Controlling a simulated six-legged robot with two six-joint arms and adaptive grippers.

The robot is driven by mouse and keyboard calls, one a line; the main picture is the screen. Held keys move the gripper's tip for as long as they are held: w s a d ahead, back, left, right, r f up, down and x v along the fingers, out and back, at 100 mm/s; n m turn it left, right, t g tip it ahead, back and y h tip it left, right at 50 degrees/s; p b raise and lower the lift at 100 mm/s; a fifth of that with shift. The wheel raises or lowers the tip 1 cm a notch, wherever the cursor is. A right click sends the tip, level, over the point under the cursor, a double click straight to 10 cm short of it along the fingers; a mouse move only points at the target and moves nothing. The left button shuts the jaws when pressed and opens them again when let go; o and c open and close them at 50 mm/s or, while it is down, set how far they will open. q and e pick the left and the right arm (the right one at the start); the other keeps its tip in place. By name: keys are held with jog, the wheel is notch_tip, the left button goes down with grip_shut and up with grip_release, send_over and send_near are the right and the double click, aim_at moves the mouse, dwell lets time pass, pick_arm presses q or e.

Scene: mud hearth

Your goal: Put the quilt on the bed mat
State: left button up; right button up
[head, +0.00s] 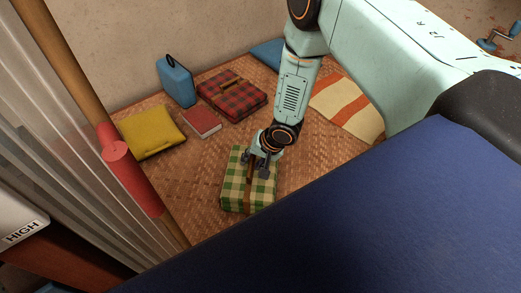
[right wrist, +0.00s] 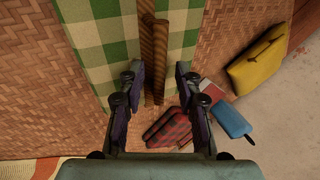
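A green-and-white checked folded bundle with a brown strap, which looks like the quilt (head: 234,193), sits on the woven mat (head: 200,165), which looks like the bed mat. In the right wrist view the quilt (right wrist: 105,45) fills the top, its brown strap handle (right wrist: 158,55) running toward me. My right gripper (head: 262,167) is just over the quilt. In its wrist view the gripper (right wrist: 158,80) is open, one finger on each side of the handle, with visible gaps. My left gripper is not in view.
A red plaid bundle (head: 232,96), a red book (head: 202,122), a yellow cushion (head: 150,131) and a blue bag (head: 175,80) lie behind the quilt. An orange-striped cloth (head: 345,105) lies at right. A pole with a red band (head: 131,170) stands at left.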

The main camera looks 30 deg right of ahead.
jog(key=p+v, duration=0.3)
jog(key=v, duration=0.8)
jog(key=s+a+f+n+g+h, duration=0.1)
jog(key=s+a+f+n+g, duration=0.1)
jog(key=s, duration=1.1)
jog(key=s+a+f+n+g+h, duration=0.1)
jog(key=s+n, duration=0.4)
jog(key=s, duration=0.9)
jog(key=shift+a+f+g+h, duration=0.4)
jog(key=shift+a+g, duration=0.2)
jog(key=shift+a, duration=0.3)
jog(key=shift+s+a, duration=0.15)
jog(key=shift+s, duration=0.05)
